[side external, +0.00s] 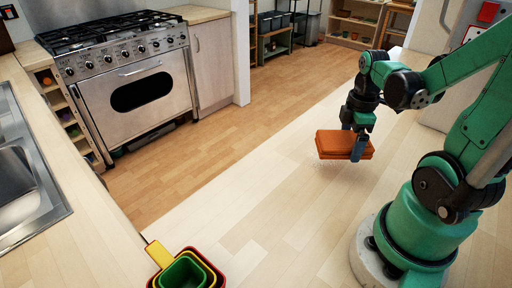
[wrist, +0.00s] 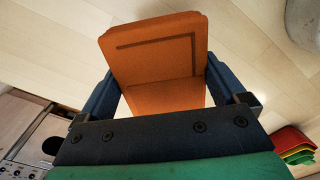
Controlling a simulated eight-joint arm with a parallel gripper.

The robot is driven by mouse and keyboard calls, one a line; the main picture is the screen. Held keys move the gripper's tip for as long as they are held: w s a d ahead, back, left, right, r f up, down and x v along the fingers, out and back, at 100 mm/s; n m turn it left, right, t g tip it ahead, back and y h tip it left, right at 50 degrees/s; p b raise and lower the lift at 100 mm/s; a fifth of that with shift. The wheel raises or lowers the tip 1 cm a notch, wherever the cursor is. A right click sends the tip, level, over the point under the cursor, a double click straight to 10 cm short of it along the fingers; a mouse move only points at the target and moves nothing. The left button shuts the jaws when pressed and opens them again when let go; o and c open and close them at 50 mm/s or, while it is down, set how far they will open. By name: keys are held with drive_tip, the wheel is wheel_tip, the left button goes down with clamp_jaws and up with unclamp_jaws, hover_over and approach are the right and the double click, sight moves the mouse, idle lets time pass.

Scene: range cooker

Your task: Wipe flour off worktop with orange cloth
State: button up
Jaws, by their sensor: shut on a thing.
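The orange cloth (side external: 343,144) is a thick folded pad at the right of the side view, low over the pale wooden worktop (side external: 262,212). My gripper (side external: 357,146) points down and is shut on it. In the wrist view the cloth (wrist: 155,45) sits between the two dark fingers of my gripper (wrist: 160,88). I cannot tell whether the cloth touches the worktop. A few faint pale specks show by the cloth's lower left edge, perhaps flour (side external: 318,163); any flour beneath the cloth is hidden.
Nested red, yellow and green cups (side external: 186,270) stand at the front edge of the worktop; they also show in the wrist view (wrist: 293,146). A sink (side external: 22,185) is at left, a range cooker (side external: 135,80) beyond the floor. The worktop's middle is clear.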

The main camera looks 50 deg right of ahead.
drive_tip(key=shift+r, duration=1.25)
